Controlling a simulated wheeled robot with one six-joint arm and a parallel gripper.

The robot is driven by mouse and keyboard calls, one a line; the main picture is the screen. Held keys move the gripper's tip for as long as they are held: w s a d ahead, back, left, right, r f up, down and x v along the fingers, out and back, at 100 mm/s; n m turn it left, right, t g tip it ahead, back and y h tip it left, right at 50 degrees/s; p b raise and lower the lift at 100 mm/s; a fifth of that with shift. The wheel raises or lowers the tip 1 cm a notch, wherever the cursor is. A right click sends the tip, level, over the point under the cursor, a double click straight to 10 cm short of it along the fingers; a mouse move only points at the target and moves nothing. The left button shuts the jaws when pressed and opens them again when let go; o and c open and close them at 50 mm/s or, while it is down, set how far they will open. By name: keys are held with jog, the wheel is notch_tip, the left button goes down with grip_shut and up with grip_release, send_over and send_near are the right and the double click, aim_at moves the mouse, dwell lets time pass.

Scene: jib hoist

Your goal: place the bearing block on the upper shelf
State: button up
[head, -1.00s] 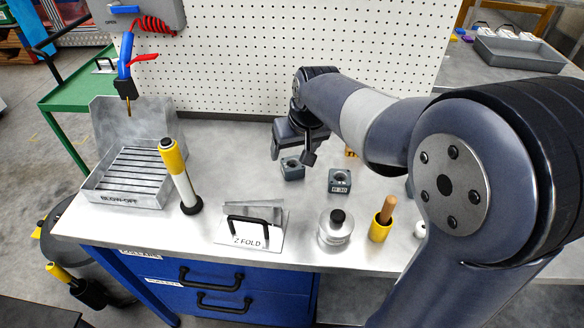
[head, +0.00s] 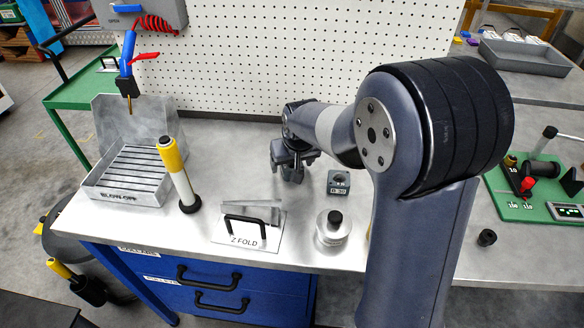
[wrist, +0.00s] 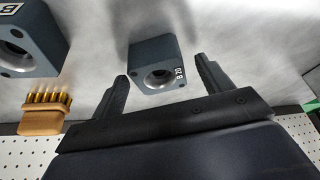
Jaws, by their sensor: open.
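A grey-blue bearing block (wrist: 158,64) with a round bore and a label that looks like "B 20" stands on the bench in the wrist view. My gripper (wrist: 162,74) is open, with one finger on each side of this block's near end; I cannot tell whether they touch it. In the head view my gripper (head: 290,162) is over this left block and mostly hides it. A second, similar block (head: 339,183), labelled "B 30", stands to its right; it is at the left in the wrist view (wrist: 25,42). I cannot make out an upper shelf.
A Z FOLD plate with a handle (head: 250,228), a metal weight (head: 332,230), a yellow-black tool (head: 178,175) and a blow-off tray (head: 130,178) stand on the bench. A pegboard (head: 310,60) rises behind.

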jog(key=shift+w+f, duration=0.15)
jog(key=shift+f, duration=0.3)
jog(key=shift+r, duration=0.15)
jog(key=c, duration=1.6)
